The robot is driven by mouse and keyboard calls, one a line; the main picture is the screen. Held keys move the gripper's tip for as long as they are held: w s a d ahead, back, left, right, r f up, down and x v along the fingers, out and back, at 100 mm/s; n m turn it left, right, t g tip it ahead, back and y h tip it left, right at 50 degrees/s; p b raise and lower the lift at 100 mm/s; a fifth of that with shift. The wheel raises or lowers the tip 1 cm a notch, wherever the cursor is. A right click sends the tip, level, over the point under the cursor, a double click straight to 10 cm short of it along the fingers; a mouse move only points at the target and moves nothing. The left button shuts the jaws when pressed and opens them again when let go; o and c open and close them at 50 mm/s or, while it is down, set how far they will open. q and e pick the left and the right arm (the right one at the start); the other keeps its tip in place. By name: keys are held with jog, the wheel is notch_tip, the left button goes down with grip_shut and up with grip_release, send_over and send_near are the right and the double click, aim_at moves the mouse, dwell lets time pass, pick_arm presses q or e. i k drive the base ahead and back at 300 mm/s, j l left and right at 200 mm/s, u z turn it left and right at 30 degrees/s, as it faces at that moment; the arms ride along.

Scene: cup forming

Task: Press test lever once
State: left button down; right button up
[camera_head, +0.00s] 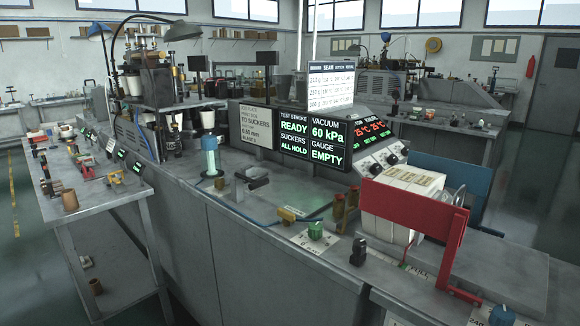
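No part clearly labelled as the test lever can be read in the head view. Candidates on the bench front are a small yellow piece (287,214) at the end of a blue hose, a green knob (315,230) on a white marked plate, and a small black upright part (358,251). The display (312,143) shows "READY", "ALL HOLD", "60 kPa" and "EMPTY" in green. Neither of my grippers is in view.
A blue-green cylinder (210,157) stands on the bench. A side table (110,190) at left holds small parts. A blue knob (503,315) sits at bottom right. The middle bench top is partly clear.

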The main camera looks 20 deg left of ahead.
aim_at(255, 185)
jog(key=i+j+z, duration=0.25)
jog(key=j+z, duration=0.25)
jog(key=j, duration=0.2)
jog(key=i+j+z, duration=0.1)
jog(key=j+z, duration=0.15)
jog(key=j, duration=0.15)
